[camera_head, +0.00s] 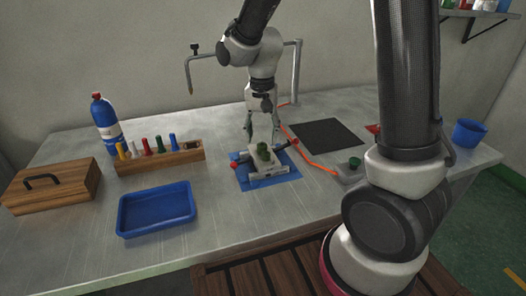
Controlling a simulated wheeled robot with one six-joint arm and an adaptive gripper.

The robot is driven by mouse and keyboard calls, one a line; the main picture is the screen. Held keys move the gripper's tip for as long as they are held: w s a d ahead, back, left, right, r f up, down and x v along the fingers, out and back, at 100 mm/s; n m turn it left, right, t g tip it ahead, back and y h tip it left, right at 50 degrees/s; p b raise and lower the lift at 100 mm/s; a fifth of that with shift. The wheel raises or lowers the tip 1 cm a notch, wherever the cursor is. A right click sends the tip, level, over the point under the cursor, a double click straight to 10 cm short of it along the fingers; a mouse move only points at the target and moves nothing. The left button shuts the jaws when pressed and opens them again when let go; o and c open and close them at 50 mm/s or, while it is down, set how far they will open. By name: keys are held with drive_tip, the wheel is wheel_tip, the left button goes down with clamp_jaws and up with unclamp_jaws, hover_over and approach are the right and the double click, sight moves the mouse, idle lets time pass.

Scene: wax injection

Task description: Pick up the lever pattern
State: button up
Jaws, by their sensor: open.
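A small green piece (263,152), which may be the lever pattern, sits upright in the middle of a pale metal fixture (266,172). The fixture rests on a blue mat (283,184) near the table's centre and has red-tipped handles on both sides. My gripper (262,139) points down just above the green piece with its fingers apart. I cannot tell from this view whether the fingers touch the piece or stand around it.
A blue tray (122,217) and wooden box (88,182) are at left. Behind are a wooden rack (188,156) of coloured tools and a blue bottle (105,122). A dark pad (326,138), orange cable (318,163) and blue cup (468,133) are right. A metal stand (297,75) rises behind.

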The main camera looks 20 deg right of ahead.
sight(262, 144)
wheel_tip(262, 144, down, 4)
drive_tip(key=shift+r, duration=0.25)
drive_tip(key=shift+c, duration=0.3)
drive_tip(key=c, duration=0.9)
